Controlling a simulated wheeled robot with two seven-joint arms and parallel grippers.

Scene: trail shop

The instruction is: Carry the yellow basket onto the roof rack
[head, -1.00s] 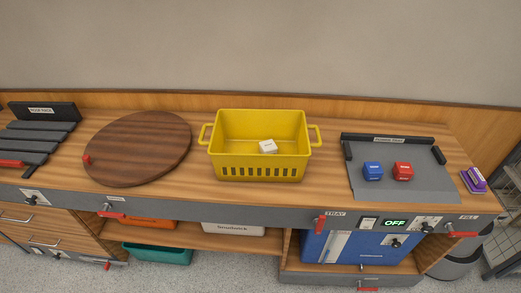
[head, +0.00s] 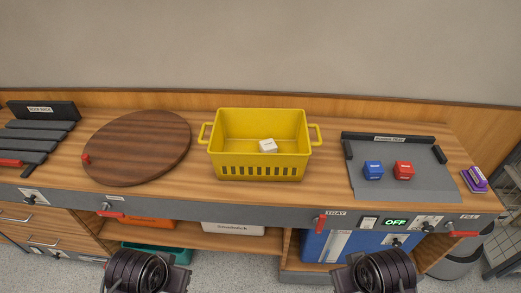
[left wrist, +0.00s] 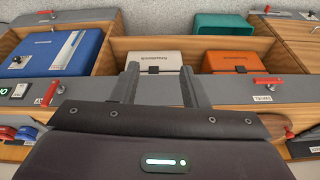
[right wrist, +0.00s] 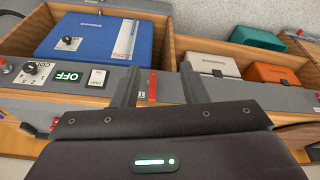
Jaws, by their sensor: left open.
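The yellow basket (head: 258,172) stands upright on the wooden counter, in the middle of the head view, with a handle on each side and a small white block (head: 268,145) inside. The roof rack (head: 36,140), dark slats with a labelled black back plate, is at the far left and partly cut off by the frame. My left gripper (left wrist: 160,72) is open and empty. My right gripper (right wrist: 161,76) has its fingers apart with nothing between them. Both arms show at the bottom of the head view, in front of the counter and well short of the basket. The basket is in neither wrist view.
A round wooden board (head: 138,150) with a red knob lies between rack and basket. Red handles (head: 320,224) stick out along the counter's front edge.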

